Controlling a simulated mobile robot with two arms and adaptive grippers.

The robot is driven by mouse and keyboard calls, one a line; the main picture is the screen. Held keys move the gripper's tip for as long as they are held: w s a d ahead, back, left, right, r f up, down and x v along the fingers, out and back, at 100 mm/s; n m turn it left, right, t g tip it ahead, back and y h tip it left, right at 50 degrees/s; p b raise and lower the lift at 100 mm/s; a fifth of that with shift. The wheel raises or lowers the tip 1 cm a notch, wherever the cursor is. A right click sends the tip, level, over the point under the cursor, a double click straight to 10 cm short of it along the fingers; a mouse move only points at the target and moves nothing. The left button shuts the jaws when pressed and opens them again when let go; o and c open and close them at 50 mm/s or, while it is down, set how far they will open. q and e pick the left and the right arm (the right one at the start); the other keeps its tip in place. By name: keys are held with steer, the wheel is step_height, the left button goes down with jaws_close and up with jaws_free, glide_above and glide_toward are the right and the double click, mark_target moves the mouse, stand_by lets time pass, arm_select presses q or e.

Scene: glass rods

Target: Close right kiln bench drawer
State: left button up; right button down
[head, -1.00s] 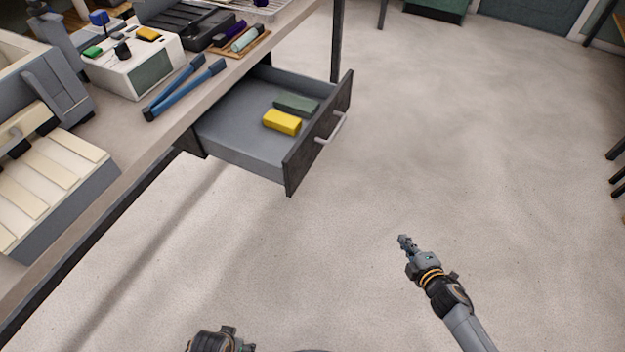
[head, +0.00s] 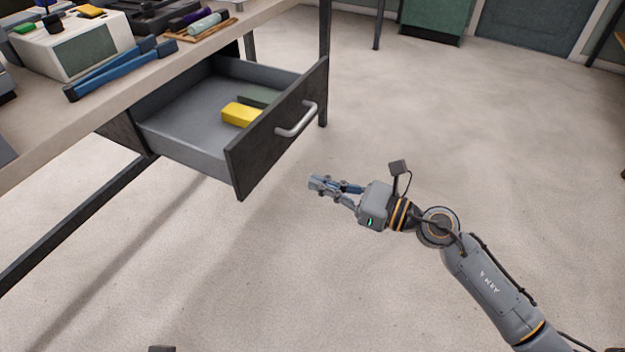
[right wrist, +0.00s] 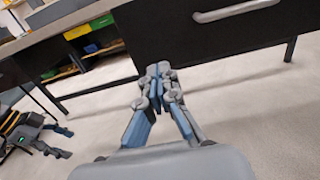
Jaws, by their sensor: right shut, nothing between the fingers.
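The kiln bench drawer (head: 262,152) stands pulled out, its dark front facing right in the head view. Its pale bar handle (head: 297,121) is on that front; the handle also shows at the top of the right wrist view (right wrist: 236,12). My right gripper (head: 318,184) is shut and empty, in front of the drawer and apart from it in the head view. In the right wrist view its fingertips (right wrist: 157,72) overlap the lower edge of the dark drawer front (right wrist: 190,38). My left gripper (right wrist: 58,153) shows small at the left of that view; its jaw state is unclear.
A yellow block (head: 241,114) and a green block (head: 258,97) lie inside the drawer. Blue-handled tongs (head: 122,69) lie near the edge of the bench top (head: 60,122). A bench leg (head: 324,60) stands behind the drawer. The floor to the right is clear.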

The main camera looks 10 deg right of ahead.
mark_target(258, 160)
arm_select(q)
steer(key=shift+r, duration=0.3)
arm_select(e)
steer(key=x, duration=1.1)
steer(key=shift+w+a, duration=0.25)
steer(key=shift+a, duration=0.05)
